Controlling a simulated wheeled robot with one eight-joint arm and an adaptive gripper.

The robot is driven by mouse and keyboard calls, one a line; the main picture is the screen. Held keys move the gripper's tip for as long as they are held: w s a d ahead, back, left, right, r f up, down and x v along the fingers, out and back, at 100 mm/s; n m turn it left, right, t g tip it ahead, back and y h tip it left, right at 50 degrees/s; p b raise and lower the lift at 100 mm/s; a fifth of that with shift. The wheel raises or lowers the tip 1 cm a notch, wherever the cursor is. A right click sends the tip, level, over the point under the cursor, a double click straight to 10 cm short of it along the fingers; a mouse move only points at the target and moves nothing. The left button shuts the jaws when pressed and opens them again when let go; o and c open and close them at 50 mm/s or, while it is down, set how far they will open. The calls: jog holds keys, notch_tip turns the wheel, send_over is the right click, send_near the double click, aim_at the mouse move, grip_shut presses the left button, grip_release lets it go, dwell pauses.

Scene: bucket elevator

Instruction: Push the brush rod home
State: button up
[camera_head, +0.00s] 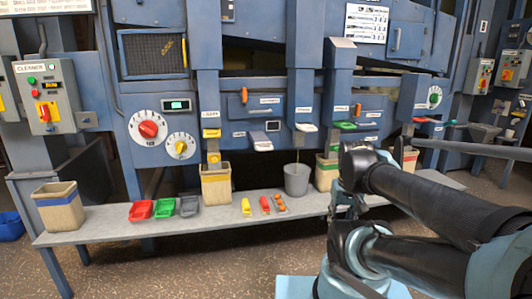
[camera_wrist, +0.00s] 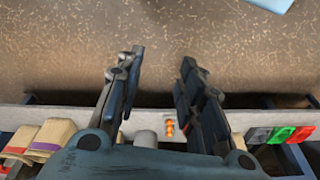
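I cannot identify the brush rod with certainty. A thin rod with a red end (camera_head: 422,120) sticks out from the machine at the right in the head view, and it may be the brush rod. My gripper shows in the wrist view (camera_wrist: 160,66) with its two dark fingers apart and nothing between them. It is above the front edge of the grey shelf (camera_head: 110,226) and faces down to the floor. In the head view my arm hides part of the shelf's right side, and the fingers are hard to make out.
The shelf holds a beige bin (camera_head: 60,208), red (camera_head: 141,210), green (camera_head: 165,208) and grey trays (camera_head: 189,206), a yellow-banded bin (camera_head: 215,186), small tools (camera_head: 265,205) and a grey bucket (camera_head: 297,180). A cleaner control box (camera_head: 47,96) stands left. The floor in front is clear.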

jog(key=w+a+r+m+t+y, duration=0.2)
jog(key=w+a+r+y, duration=0.15)
jog(key=w+a, duration=0.6)
jog(key=w+a+r+m+t+y, duration=0.2)
jog(key=w+a+r+t+y, duration=0.15)
jog(key=w, duration=1.05)
jog(key=m+t+y, duration=0.3)
jog(key=m+t, duration=0.2)
jog(key=m, duration=0.2)
send_near(266, 150)
jog(key=shift+g, duration=0.25)
jog(key=x, duration=1)
jog(key=shift+w+a, duration=0.1)
jog(key=shift+w, duration=0.4)
jog(key=shift+r, duration=0.1)
grip_shut()
jog(key=shift+a, duration=0.1)
